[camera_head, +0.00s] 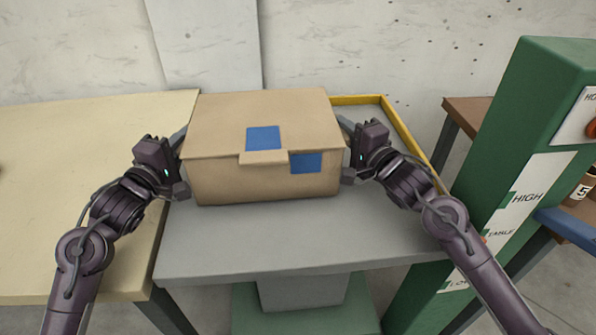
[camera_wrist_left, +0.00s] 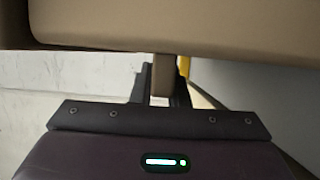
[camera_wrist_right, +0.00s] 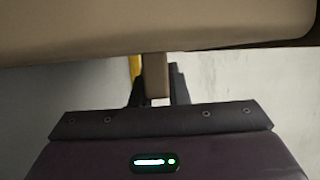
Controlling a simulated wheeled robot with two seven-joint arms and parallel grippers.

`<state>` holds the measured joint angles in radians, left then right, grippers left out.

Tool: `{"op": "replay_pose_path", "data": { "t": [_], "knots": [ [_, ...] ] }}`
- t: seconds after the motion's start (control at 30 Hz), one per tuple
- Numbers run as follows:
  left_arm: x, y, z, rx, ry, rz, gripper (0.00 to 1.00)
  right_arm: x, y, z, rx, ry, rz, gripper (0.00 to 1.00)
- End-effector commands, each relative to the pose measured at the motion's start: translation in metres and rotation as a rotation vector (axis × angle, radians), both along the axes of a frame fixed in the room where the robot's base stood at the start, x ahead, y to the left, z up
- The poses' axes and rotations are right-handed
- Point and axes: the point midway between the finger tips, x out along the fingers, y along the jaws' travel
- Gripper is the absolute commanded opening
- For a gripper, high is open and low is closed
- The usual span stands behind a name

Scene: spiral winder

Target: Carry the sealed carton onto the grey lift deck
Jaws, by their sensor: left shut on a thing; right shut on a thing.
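The sealed carton (camera_head: 225,130) is brown, with two blue patches on its top and front. In the head view it is level over the back part of the grey lift deck (camera_head: 300,240). I cannot tell whether its underside touches the deck. My left gripper (camera_head: 177,163) is at the carton's left side and my right gripper (camera_head: 350,155) at its right side. Each is shut on a brown tab of the carton; the tabs show in the left wrist view (camera_wrist_left: 162,76) and the right wrist view (camera_wrist_right: 156,76). The carton hides the deck behind it.
A pale yellow table (camera_head: 80,190) adjoins the deck on the left, its top clear nearby. A yellow rail (camera_head: 410,140) edges the deck at back and right. A green post (camera_head: 535,120) with HIGH, TABLE and LOW labels stands at the right. The deck's front part is bare.

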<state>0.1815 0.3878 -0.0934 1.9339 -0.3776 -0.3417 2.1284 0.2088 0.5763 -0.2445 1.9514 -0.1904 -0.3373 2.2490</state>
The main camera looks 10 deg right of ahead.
Motion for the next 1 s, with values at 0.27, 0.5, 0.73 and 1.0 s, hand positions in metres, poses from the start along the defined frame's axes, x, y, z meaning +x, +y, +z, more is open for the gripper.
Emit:
{"op": "replay_pose_path", "data": {
  "t": [0.27, 0.5, 0.73, 1.0],
  "knots": [
    [0.0, 0.001, -0.009, 0.0, 0.0, 0.002, 0.31, 0.0, -0.001, -0.009, 0.0, -0.001, -0.002, 0.31],
    [0.0, 0.0, -0.009, 0.0, 0.0, 0.001, 0.36, 0.0, 0.0, -0.009, 0.0, 0.0, -0.001, 0.36],
    [-0.011, 0.005, -0.01, -0.001, 0.001, 0.001, 0.36, 0.0, 0.0, -0.009, 0.0, 0.0, 0.0, 0.36],
    [-0.06, 0.026, -0.011, 0.003, 0.003, 0.001, 0.36, 0.0, 0.0, -0.009, 0.0, 0.0, 0.0, 0.36]
  ]
}}
